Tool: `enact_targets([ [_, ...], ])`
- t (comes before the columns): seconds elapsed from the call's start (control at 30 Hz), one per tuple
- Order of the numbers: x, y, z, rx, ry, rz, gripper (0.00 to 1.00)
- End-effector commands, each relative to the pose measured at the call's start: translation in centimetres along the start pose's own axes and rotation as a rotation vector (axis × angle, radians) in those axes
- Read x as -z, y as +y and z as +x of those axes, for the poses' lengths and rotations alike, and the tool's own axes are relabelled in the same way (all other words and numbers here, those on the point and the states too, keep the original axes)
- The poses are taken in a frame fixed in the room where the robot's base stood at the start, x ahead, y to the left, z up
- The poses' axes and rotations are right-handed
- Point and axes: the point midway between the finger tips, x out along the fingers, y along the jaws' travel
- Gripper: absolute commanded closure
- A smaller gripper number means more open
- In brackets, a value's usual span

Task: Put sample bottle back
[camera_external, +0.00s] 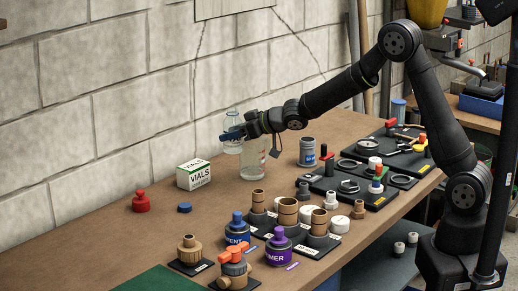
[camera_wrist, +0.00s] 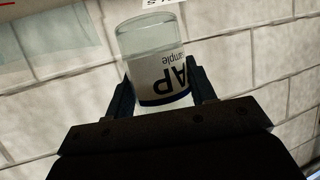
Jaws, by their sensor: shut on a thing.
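The sample bottle (camera_external: 232,122) is clear with a label band and is held by my gripper (camera_external: 236,134) above the back of the table. In the wrist view the bottle (camera_wrist: 152,62) sits between the two fingers of my gripper (camera_wrist: 163,92), and its label, with "AP" and "ample" readable, appears upside down. In the external view a clear glass jar (camera_external: 253,160) stands on the table just behind or beside the held bottle. The pictures do not show clearly how far apart they are.
A white and green VIALS box (camera_external: 194,175), a red bottle (camera_external: 141,201) and a blue cap (camera_external: 184,207) are on the left. Pipe fittings and primer cans (camera_external: 278,249) fill the front. Black tool trays (camera_external: 350,187) lie on the right. The brick wall (camera_external: 110,90) stands close behind.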

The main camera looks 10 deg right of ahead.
Motion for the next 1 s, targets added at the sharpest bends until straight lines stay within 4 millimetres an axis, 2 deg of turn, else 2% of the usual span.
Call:
enact_targets([
  [0.4,0.7,-0.1,-2.3,0.198,-0.001,-0.083,0.76],
  [0.6,-0.9,-0.1,-4.8,0.357,-0.004,-0.148,0.76],
  [0.77,-2.4,0.3,-6.3,0.423,-0.004,-0.176,0.76],
  [0.87,-3.0,0.1,-6.4,0.44,-0.004,-0.183,0.76],
  [1.0,-3.9,-1.8,-4.9,0.447,-0.005,-0.186,0.76],
])
